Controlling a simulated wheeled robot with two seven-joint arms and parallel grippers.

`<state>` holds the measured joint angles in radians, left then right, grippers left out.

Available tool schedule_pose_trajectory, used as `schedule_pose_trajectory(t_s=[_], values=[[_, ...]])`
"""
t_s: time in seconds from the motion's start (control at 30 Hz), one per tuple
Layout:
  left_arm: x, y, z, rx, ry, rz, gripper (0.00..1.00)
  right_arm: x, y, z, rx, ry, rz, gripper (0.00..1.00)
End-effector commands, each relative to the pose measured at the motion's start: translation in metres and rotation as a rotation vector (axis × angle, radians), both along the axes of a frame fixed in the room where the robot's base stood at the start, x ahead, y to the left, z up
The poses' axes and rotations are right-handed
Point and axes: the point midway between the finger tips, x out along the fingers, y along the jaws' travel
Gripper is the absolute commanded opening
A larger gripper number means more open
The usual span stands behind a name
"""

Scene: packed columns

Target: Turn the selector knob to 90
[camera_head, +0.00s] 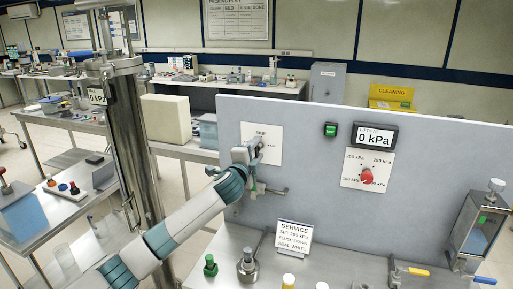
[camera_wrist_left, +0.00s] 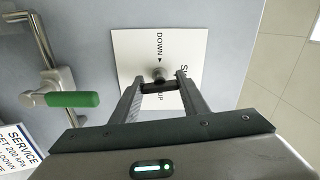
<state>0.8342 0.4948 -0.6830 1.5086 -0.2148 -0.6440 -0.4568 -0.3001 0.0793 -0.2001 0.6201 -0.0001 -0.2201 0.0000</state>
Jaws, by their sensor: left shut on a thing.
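In the left wrist view the plate (camera_wrist_left: 190,50) reads "DOWN" with an arrow, and "UP" beside the fingers; another word is partly covered. My left gripper (camera_head: 255,152) is at this plate, its fingers (camera_wrist_left: 158,86) closed on the small knob between their tips. The knob's pointing direction is hard to tell. A red round dial (camera_head: 367,176) with kPa marks sits further right, untouched. My right gripper is not in view.
A display (camera_head: 374,135) reads "0 kPa", beside a green-lit switch (camera_head: 330,130). A green-handled lever (camera_wrist_left: 72,99) sticks out near the left gripper. A "SERVICE" card (camera_head: 294,235) and a green-topped piece (camera_head: 210,265) stand on the bench below. A clear-sided box (camera_head: 478,228) is at right.

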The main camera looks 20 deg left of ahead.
Motion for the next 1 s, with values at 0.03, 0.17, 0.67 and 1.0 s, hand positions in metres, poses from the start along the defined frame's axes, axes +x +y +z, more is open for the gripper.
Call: schedule_pose_trajectory(t_s=[0.03, 0.17, 0.67, 1.0], values=[[-0.0002, 0.0, 0.0002, 0.029, 0.001, 0.0, 0.18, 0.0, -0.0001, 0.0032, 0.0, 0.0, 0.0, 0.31], [-0.0002, 0.0, -0.0007, 0.088, 0.0, 0.0, 0.18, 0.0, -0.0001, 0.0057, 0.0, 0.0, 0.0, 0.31], [-0.0002, -0.0002, -0.002, 0.138, -0.003, 0.0, 0.18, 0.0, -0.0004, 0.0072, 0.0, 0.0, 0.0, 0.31], [-0.0001, -0.0001, -0.0011, 0.137, -0.004, 0.0, 0.59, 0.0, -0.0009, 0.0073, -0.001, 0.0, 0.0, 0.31]])
